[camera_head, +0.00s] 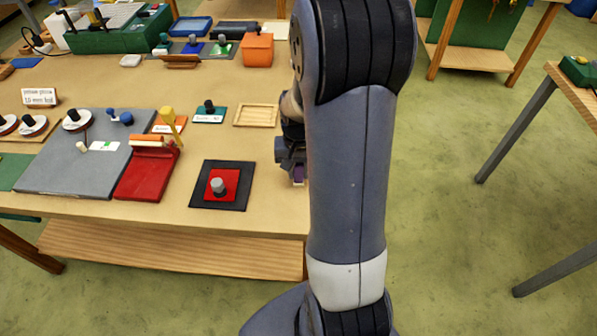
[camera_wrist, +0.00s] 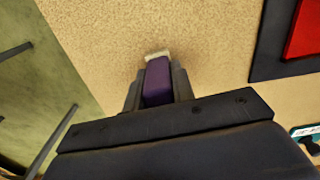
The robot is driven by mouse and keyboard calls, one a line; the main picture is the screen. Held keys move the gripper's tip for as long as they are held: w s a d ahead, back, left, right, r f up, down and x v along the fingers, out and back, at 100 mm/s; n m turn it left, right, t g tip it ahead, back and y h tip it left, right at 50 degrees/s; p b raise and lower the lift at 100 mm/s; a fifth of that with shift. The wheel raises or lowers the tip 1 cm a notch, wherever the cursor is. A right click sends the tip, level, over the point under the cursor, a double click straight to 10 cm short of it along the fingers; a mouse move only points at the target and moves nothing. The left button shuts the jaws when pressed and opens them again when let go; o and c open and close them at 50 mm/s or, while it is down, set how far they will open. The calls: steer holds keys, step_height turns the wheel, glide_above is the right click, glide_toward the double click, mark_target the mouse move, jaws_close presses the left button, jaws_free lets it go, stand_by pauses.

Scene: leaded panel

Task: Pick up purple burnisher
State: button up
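The purple burnisher (camera_wrist: 157,82) sits between the two dark fingers of my gripper (camera_wrist: 157,92) in the wrist view, with a pale tip showing beyond them. The fingers lie close against both its sides, so my gripper looks shut on it. In the head view my gripper (camera_head: 292,160) points down at the right edge of the workbench, partly hidden behind my arm. A bit of the purple burnisher (camera_head: 298,174) shows below it. The tip is close to the tabletop; I cannot tell whether it touches.
A black mat (camera_head: 240,198) with a red square and grey knob lies left of my gripper. A wooden tray (camera_head: 256,115) lies behind it. A red stand (camera_head: 147,178) and grey board (camera_head: 65,165) are farther left. The bench edge and green floor (camera_head: 450,230) are to the right.

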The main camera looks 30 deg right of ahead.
steer(key=c, duration=0.4)
step_height(320, 180, up, 10)
steer(key=shift+r+b, duration=0.1)
steer(key=shift+b, duration=0.3)
steer(key=o, duration=0.3)
steer(key=shift+c, duration=1.6)
